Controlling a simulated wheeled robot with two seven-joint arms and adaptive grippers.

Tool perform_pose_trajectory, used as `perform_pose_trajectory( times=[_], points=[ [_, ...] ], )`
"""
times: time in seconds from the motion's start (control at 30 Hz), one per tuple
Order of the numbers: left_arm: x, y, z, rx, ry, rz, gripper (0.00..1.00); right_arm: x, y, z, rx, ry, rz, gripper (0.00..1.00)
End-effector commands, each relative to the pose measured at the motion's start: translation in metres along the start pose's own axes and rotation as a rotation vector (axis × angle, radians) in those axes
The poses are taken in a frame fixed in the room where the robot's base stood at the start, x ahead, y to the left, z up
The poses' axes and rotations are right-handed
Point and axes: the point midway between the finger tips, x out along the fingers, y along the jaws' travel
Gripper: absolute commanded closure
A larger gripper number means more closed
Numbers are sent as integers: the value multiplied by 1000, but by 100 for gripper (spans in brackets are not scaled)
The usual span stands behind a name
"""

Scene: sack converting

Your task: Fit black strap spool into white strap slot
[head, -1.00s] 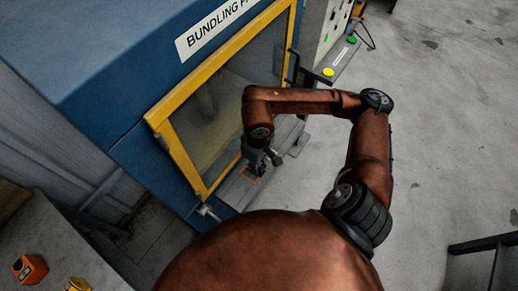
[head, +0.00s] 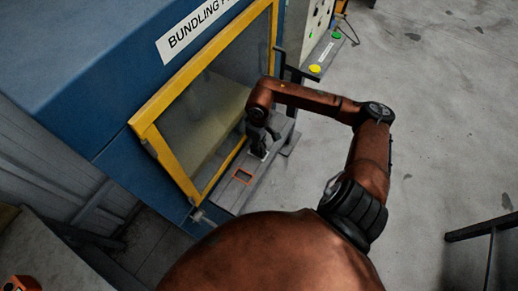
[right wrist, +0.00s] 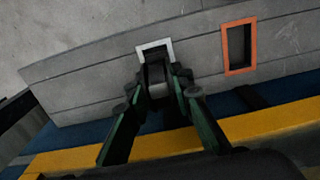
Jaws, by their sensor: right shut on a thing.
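My right gripper (head: 259,147) hangs over the grey shelf in front of the yellow-framed window. In the right wrist view its fingers (right wrist: 157,88) are shut on the black strap spool (right wrist: 154,70), a small dark piece mostly hidden between them. The white strap slot (right wrist: 155,46), a white rectangular frame, is right at the far end of the spool. I cannot tell whether the spool is inside the slot or just above it. A white edge of the slot (head: 264,155) shows below the gripper in the head view. My left gripper is not in view.
An orange-framed slot (right wrist: 239,47) lies beside the white one on the shelf (head: 224,198); it also shows in the head view (head: 243,177). The yellow window frame (head: 160,155) of the blue machine (head: 90,75) runs close along the shelf. An orange object (head: 20,284) sits bottom left.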

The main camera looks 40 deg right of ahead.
Motion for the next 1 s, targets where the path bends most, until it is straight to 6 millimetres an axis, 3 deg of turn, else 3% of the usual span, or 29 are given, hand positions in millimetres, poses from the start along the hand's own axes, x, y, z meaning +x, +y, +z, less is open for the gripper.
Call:
perform_pose_trajectory(
  times=[0.2,0.6,0.63,0.87,1.0],
  points=[
    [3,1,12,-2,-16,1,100,31,0,0,1,-1,-2,100],
    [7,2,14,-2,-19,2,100,36,1,0,0,-1,2,100],
    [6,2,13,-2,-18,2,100,35,1,0,0,-1,1,77],
    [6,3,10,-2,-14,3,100,34,1,0,1,0,1,62],
    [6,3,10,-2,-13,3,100,34,1,0,1,-1,1,62]
  ],
)
